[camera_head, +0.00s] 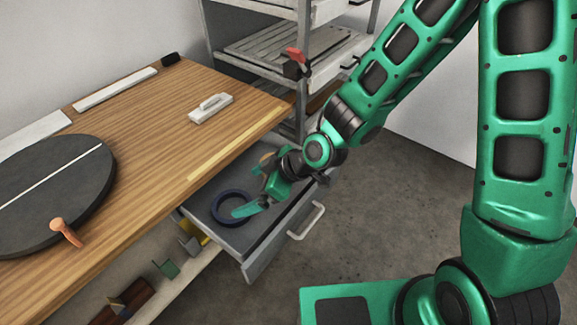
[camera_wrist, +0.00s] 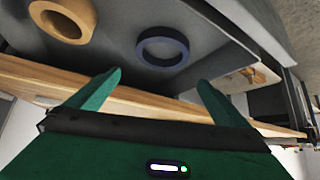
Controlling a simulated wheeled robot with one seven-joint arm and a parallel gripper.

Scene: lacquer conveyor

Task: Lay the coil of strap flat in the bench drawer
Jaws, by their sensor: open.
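The bench drawer (camera_head: 262,262) is pulled open under the wooden bench top, and its grey floor shows in the wrist view (camera_wrist: 110,52). A dark blue ring (camera_head: 221,196), which looks like the coil of strap, lies flat on the drawer floor. It shows whole in the wrist view (camera_wrist: 146,56), beyond my fingertips and apart from them. A tan ring (camera_wrist: 55,34) also lies in the drawer; my gripper mostly hides it in the head view. My gripper (camera_head: 250,203) is over the drawer, open and empty, with both fingers (camera_wrist: 159,77) spread.
The bench top (camera_head: 165,120) overhangs the drawer's back. It carries a dark round disc (camera_head: 50,200), an orange peg (camera_head: 66,232) and a white handled block (camera_head: 210,108). A grey shelf rack (camera_head: 300,60) stands behind. A lower shelf holds several small items. Floor at right is clear.

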